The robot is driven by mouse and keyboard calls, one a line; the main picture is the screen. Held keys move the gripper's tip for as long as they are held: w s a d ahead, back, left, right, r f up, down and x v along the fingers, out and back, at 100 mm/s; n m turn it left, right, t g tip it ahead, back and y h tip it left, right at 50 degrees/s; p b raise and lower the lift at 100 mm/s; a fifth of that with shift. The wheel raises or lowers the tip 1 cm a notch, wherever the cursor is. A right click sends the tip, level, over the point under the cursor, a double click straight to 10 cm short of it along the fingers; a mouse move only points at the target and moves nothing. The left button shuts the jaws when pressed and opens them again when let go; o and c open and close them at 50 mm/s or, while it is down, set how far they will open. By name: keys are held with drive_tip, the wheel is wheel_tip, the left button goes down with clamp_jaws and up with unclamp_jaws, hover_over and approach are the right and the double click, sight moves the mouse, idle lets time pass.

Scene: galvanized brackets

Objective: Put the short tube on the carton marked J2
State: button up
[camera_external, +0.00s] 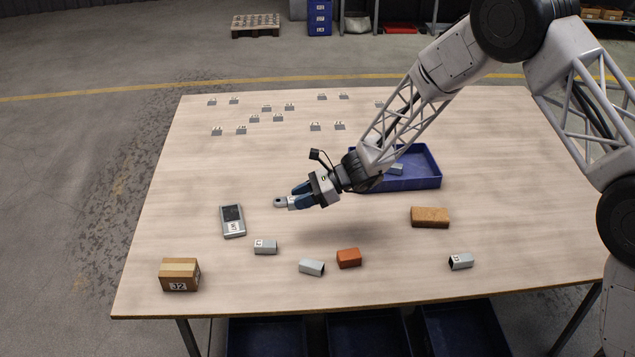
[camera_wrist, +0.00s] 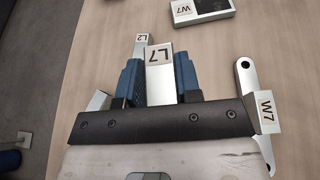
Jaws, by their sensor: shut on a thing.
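The carton marked J2 (camera_external: 180,275) is a brown box with a tape band at the table's front left corner. My gripper (camera_external: 291,198) is in the air over the left middle of the table, up and right of the carton. In the wrist view its blue fingers are shut on a light grey short tube (camera_wrist: 160,72) with an L7 label. In the external view the fingers mostly hide that tube. Other grey tubes lie at the front: one left (camera_external: 265,247), one in the middle (camera_external: 311,267), one right (camera_external: 461,261).
A grey device (camera_external: 232,220) lies left of my gripper. An orange block (camera_external: 349,258) and a brown block (camera_external: 430,217) lie to the right. A blue tray (camera_external: 425,183) stands behind. A flat plate with a hole (camera_wrist: 243,75) shows beside my gripper. Bare table surrounds the carton.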

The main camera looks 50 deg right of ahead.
drive_tip(key=s+a+r+n+g+y, duration=0.1)
drive_tip(key=s+a+n+g, duration=0.2)
drive_tip(key=a, duration=2.6)
drive_tip(key=shift+s+a+y, duration=0.25)
drive_tip(key=shift+s+y, duration=0.15)
drive_tip(key=shift+s, duration=0.25)
drive_tip(key=shift+w, duration=0.1)
hover_over(180, 266)
drive_tip(key=shift+f, duration=0.7)
drive_tip(key=shift+f, duration=1.75)
drive_tip(key=shift+f, duration=0.15)
